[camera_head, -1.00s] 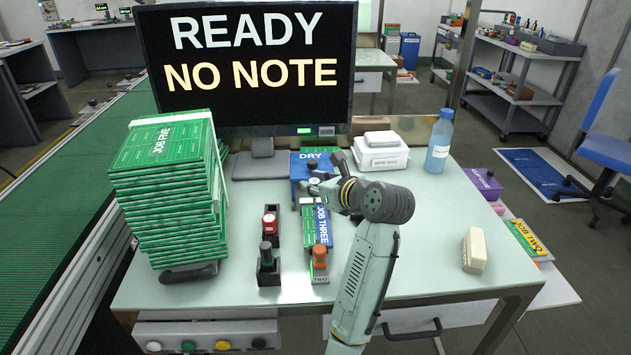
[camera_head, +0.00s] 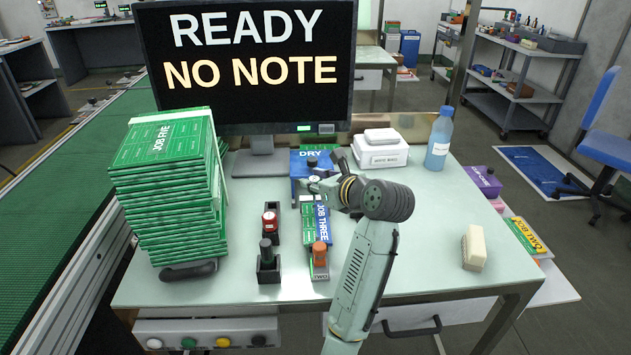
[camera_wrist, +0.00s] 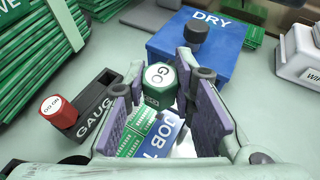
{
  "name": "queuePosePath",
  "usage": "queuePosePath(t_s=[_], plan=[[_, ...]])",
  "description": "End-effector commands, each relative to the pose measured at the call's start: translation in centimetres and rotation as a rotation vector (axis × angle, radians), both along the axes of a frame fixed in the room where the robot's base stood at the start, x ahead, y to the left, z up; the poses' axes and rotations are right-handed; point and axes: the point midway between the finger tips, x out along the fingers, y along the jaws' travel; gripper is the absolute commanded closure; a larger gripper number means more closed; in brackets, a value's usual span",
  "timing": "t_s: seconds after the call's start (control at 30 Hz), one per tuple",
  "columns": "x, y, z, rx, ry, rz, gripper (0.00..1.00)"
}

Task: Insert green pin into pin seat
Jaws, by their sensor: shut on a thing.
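The green pin (camera_wrist: 158,102), with a white top lettered "GO", stands between the fingers of my gripper (camera_wrist: 163,88) in the wrist view. My gripper is shut on it. In the head view my gripper (camera_head: 315,185) is over the table by the blue box, and I cannot make out the pin there. A black gauge block (camera_wrist: 92,108) lies left of the fingers. A red "NO GO" pin (camera_wrist: 56,107) is at its left end.
The blue "DRY" box (camera_wrist: 165,44) with a dark knob is just beyond the pin. The JOB THREE board (camera_head: 322,228) lies below the gripper. A stack of green boards (camera_head: 175,190) stands left. A black holder (camera_head: 268,271) is in front. The table's right side is mostly clear.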

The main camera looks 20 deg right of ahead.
Motion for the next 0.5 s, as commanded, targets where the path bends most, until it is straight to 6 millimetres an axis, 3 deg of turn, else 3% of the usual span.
queuePosePath(t_s=[0.5], plan=[[0.01, 0.04, -0.57, -0.001, 0.0, 0.001, 1.0]])
